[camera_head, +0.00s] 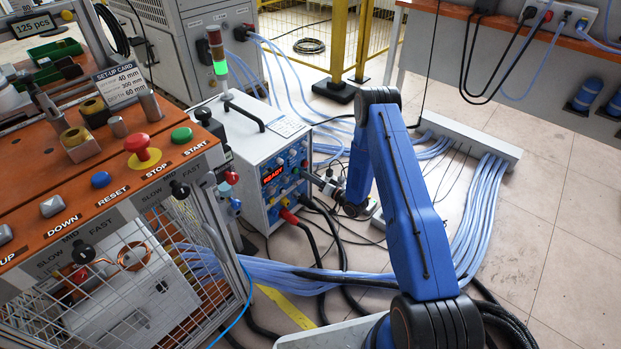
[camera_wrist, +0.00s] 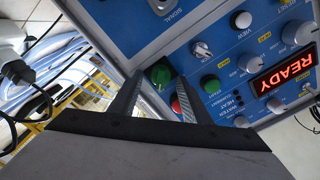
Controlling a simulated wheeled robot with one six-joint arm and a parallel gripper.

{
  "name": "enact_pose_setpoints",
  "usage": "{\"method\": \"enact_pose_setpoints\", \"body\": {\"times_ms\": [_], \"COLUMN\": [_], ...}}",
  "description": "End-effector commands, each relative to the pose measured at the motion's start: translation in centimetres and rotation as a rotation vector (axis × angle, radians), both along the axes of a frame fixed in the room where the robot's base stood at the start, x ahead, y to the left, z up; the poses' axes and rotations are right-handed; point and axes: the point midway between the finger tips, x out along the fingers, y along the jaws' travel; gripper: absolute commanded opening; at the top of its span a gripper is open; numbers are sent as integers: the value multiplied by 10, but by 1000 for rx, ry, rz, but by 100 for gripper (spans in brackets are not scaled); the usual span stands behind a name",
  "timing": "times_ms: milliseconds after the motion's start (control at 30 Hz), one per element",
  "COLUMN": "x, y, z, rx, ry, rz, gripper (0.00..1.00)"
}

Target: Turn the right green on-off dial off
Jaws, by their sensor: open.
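The heater box (camera_head: 245,165) has a blue front panel with a red READY display (camera_head: 272,174). A green dial (camera_wrist: 160,72) shows on this panel in the wrist view, which is turned nearly upside down. My gripper (camera_wrist: 157,80) is open, with one finger on each side of the green dial in the picture. I cannot tell whether the fingers touch it or how much depth lies between. A round green button (camera_wrist: 210,84) sits just right of the fingers. In the head view my gripper (camera_head: 318,180) is at the panel's right side, and the dial is hard to make out there.
Other knobs, such as a white one (camera_wrist: 202,50), crowd the panel beside the fingers. Thick cables (camera_head: 340,275) run over the floor below. An orange-topped console (camera_head: 60,190) with buttons stands at the left. Open floor (camera_head: 560,230) lies at the right.

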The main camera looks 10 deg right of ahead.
Motion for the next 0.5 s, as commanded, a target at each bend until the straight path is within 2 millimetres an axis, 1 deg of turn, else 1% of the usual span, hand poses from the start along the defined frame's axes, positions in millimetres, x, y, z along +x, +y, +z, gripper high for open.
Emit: {"method": "enact_pose_setpoints", "body": {"times_ms": [100,267,300,500], "x": [0,0,0,0], "y": [0,0,0,0], "z": [0,0,0,0], "rx": [0,0,0,-7], "ry": [0,0,0,-5], "rz": [0,0,0,0], "gripper": [43,5,4,4]}}
